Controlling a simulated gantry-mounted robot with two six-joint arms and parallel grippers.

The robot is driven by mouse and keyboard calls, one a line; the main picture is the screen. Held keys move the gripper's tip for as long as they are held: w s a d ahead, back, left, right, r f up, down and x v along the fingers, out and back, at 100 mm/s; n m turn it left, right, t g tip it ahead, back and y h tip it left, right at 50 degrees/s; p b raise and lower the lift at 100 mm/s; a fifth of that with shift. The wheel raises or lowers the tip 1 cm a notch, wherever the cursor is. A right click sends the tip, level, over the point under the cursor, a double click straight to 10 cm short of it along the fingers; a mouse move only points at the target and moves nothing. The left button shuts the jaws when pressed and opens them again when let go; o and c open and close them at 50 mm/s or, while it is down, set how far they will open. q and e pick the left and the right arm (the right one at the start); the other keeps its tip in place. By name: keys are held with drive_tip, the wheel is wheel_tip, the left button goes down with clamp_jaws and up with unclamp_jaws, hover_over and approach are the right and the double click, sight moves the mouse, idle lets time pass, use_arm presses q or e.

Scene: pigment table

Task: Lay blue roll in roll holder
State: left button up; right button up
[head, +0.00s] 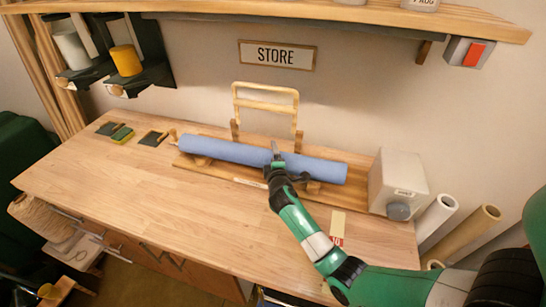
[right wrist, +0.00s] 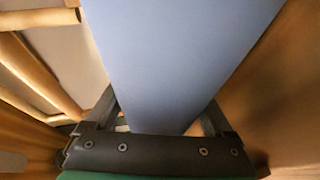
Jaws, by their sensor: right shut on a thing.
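The blue roll (head: 235,151) lies lengthwise over the wooden roll holder (head: 190,166) at the back of the table. My right gripper (head: 278,163) is shut on the blue roll near its middle, a little right of centre. In the right wrist view the blue roll (right wrist: 180,60) passes between the fingers (right wrist: 160,122) and fills the middle of the picture. Whether the roll rests fully in the holder's supports or is slightly above them, I cannot tell. My left gripper is not in view.
A wooden frame (head: 266,103) stands upright behind the roll. A white box with a grey knob (head: 400,178) stands just right of the holder.

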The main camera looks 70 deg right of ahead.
drive_tip(key=shift+r, duration=0.1)
drive_tip(key=o, duration=1.3)
drive_tip(key=shift+s+a, duration=0.15)
drive_tip(key=shift+a, duration=0.15)
drive_tip(key=p+v, duration=0.3)
drive_tip(key=v, duration=0.8)
drive_tip(key=shift+r, duration=0.1)
